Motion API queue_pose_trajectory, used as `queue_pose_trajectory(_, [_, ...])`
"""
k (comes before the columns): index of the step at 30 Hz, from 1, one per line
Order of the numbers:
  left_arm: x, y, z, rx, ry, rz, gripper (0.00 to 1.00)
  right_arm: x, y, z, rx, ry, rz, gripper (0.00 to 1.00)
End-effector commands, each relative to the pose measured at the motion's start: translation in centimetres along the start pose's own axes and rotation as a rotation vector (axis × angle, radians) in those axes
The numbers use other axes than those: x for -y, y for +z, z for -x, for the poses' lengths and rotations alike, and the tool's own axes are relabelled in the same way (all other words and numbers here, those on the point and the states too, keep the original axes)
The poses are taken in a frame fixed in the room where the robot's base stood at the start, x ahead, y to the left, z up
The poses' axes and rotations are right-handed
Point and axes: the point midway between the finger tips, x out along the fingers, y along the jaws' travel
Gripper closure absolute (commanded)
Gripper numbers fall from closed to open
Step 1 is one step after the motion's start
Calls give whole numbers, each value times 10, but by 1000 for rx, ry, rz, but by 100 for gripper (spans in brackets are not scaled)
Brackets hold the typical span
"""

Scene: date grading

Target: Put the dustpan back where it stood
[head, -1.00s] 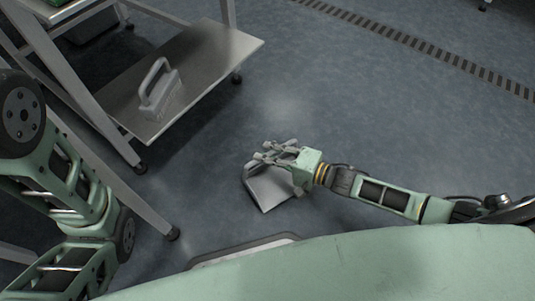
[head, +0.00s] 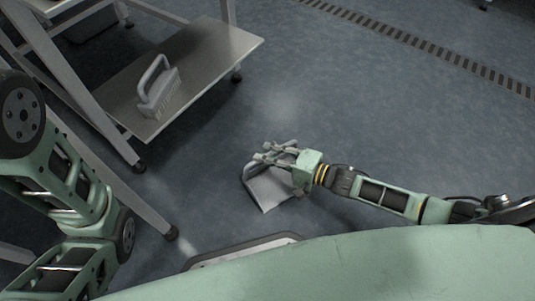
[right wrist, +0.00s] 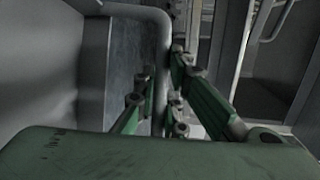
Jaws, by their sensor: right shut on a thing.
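The grey dustpan (head: 268,192) is low over or on the floor in the middle of the head view; I cannot tell whether it touches the floor. My right gripper (head: 272,154) is shut on the dustpan at its handle and hides part of it. In the right wrist view, the grey tube of the handle (right wrist: 158,60) runs between the fingers, and the pan's broad grey face (right wrist: 40,65) fills the left side. My left arm shows at the left of the head view, but its gripper is out of view.
A metal cart's lower shelf (head: 215,55) holds a grey brush (head: 160,90) at upper left. The cart's legs (head: 150,205) stand left of the dustpan. A floor drain strip (head: 420,45) crosses the upper right. The floor (head: 350,110) between is clear.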

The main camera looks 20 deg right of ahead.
Motion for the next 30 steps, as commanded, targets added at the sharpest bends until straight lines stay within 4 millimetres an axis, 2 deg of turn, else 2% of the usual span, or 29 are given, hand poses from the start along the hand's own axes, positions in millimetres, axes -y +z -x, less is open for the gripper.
queue_pose_trajectory(2, [0,-1,2,0,0,0,60,-1,0,-1,1,-3,0,100])
queue_pose_trajectory(3, [0,0,1,0,0,0,60,0,0,-1,1,-3,1,87])
queue_pose_trajectory(10, [0,0,1,0,0,0,60,0,0,-1,1,-2,1,67])
queue_pose_trajectory(18, [1,1,2,5,-3,-1,60,-2,0,0,0,2,0,67])
queue_pose_trajectory(22, [1,1,2,5,-3,-1,60,-3,0,8,-1,3,0,67])
queue_pose_trajectory(26, [1,1,1,4,-2,-1,60,-3,0,30,0,4,1,67])
queue_pose_trajectory(30, [0,1,1,3,-2,-1,60,-3,0,62,0,4,1,67])
